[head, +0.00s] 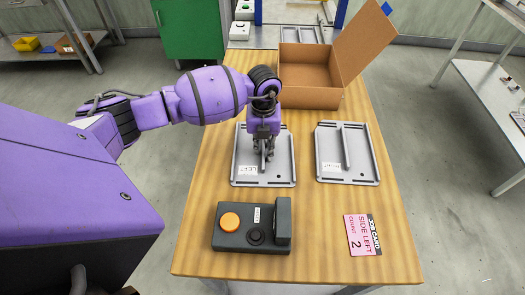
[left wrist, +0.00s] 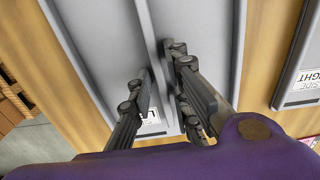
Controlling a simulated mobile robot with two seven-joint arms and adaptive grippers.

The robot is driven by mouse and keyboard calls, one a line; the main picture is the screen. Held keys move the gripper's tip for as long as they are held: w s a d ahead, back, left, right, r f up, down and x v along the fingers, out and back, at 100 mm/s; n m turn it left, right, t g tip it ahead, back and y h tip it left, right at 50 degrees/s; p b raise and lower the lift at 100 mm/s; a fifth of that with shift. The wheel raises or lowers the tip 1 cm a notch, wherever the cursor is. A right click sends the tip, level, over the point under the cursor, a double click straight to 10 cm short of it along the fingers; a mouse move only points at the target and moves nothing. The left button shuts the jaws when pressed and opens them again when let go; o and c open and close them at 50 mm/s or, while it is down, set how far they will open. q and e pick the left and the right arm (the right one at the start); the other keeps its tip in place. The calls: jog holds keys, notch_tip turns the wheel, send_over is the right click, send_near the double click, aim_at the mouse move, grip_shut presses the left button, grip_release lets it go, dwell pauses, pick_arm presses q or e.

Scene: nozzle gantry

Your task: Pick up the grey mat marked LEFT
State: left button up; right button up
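The grey mat marked LEFT (head: 243,150) lies flat on the wooden table, left of centre in the head view. It is a tray-like plate with a raised rib along its middle; its white label reads LEFT. My left gripper (head: 264,160) points down over the middle of this mat. In the left wrist view my left gripper's fingers (left wrist: 160,65) are drawn in close on both sides of the rib, appearing to pinch it. The mat (left wrist: 200,30) fills much of that view. My right gripper is not in view.
A similar grey mat marked RIGHT (head: 361,160) lies to the right. An open cardboard box (head: 310,97) stands behind. A dark control box with an orange button (head: 230,222) and a pink card reading SIDE LEFT, COUNT 2 (head: 362,235) lie in front.

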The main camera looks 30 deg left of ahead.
pick_arm(q)
grip_shut()
jog(key=shift+w+r, duration=0.1)
jog(key=shift+r, duration=0.05)
